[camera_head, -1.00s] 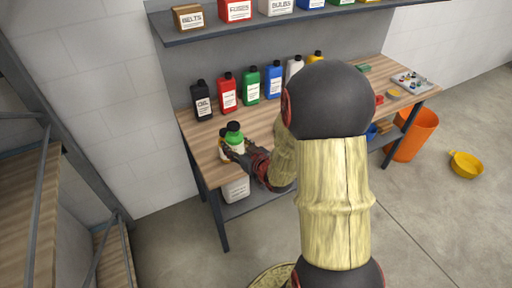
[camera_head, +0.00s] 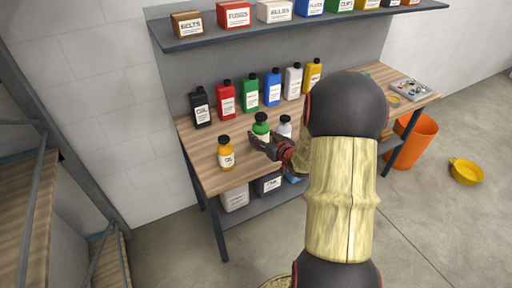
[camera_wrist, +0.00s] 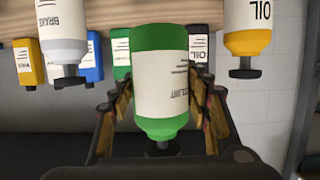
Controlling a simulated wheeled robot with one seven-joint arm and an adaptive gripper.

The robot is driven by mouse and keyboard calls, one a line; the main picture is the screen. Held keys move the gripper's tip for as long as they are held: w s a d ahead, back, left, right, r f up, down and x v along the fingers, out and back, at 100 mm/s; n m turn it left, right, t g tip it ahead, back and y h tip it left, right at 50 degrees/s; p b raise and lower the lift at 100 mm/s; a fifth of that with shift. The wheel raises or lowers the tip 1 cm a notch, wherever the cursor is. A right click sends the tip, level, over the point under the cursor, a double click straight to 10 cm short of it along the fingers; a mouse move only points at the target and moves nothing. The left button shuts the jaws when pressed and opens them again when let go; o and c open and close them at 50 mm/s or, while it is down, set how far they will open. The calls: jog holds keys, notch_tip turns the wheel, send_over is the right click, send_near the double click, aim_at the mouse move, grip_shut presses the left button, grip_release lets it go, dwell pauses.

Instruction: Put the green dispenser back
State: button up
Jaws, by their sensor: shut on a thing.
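The green dispenser (camera_head: 261,125), with a black cap and a white label, is over the front part of the workbench (camera_head: 205,150). My gripper (camera_head: 263,138) is shut on it, coming in from the right. In the wrist view the dispenser (camera_wrist: 160,75) appears upside down between my two fingers. An orange dispenser (camera_head: 226,155) stands to its left in the head view, and a white dispenser (camera_head: 285,127) to its right, partly hidden by my arm. Whether the green dispenser's base touches the bench is hidden.
A back row on the bench holds a black oil bottle (camera_head: 200,106), a red (camera_head: 226,98), a green (camera_head: 251,94), a blue (camera_head: 273,88), a white (camera_head: 293,81) and a yellow bottle (camera_head: 313,77). A shelf (camera_head: 300,22) with labelled boxes hangs above.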

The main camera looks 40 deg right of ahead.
jog(key=w+f, duration=0.1)
jog(key=f, duration=0.1)
jog(key=w+d+f+b, duration=0.1)
jog(key=w+f, duration=0.3)
jog(key=shift+d+b, duration=0.35)
jog(key=shift+d, duration=0.05)
jog(key=shift+f+b, duration=0.5)
jog(key=shift+f, duration=1)
jog(key=shift+f, duration=0.15)
jog(key=o, duration=1.7)
